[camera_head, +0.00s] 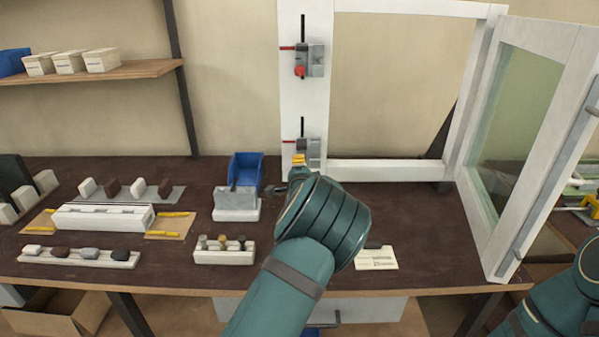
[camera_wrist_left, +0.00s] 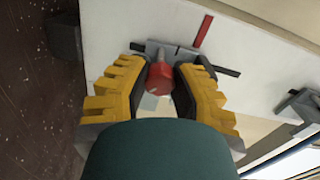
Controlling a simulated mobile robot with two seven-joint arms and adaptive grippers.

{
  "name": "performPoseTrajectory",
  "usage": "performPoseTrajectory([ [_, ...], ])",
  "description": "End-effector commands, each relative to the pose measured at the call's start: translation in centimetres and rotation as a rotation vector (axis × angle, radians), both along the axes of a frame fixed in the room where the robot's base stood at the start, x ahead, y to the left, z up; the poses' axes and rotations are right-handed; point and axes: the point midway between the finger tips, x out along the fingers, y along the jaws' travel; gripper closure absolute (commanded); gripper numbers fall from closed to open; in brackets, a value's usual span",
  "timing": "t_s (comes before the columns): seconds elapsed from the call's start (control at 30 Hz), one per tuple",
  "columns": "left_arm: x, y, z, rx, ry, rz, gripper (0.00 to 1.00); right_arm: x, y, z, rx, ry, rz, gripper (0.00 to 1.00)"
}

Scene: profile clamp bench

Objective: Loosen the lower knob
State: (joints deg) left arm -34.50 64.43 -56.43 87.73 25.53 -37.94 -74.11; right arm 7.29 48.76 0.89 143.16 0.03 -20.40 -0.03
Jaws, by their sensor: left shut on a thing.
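The lower clamp (camera_head: 313,148) is a grey block with a black bar and a red lever on the white frame post. Its red knob (camera_wrist_left: 160,78) shows in the left wrist view, between the fingers of my left gripper (camera_wrist_left: 158,92). The yellow-padded fingers are closed around the knob. In the head view, my left gripper (camera_head: 298,161) is at the lower clamp, and the wrist and fingers hide the lower knob there. The upper clamp (camera_head: 315,60), with its own red knob (camera_head: 300,72), sits higher on the same post. My right gripper is out of view.
A blue bin (camera_head: 246,168) and a grey block on a white base (camera_head: 236,203) stand left of my left arm. The glazed sash (camera_head: 535,130) stands open at right.

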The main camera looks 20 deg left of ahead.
Motion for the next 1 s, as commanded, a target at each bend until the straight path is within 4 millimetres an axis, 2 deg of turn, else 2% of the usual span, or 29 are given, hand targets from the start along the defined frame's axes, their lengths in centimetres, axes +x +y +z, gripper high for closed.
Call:
performPoseTrajectory([
  [0.3,0.0,0.2,0.1,-0.292,-0.088,0.001,1.0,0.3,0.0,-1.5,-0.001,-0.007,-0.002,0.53],
  [0.7,0.0,0.2,0.1,-0.643,-0.188,0.001,1.0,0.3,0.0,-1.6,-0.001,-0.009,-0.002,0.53],
  [1.0,0.0,0.2,0.1,-0.827,-0.242,0.001,1.0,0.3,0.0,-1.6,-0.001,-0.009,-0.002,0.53],
])
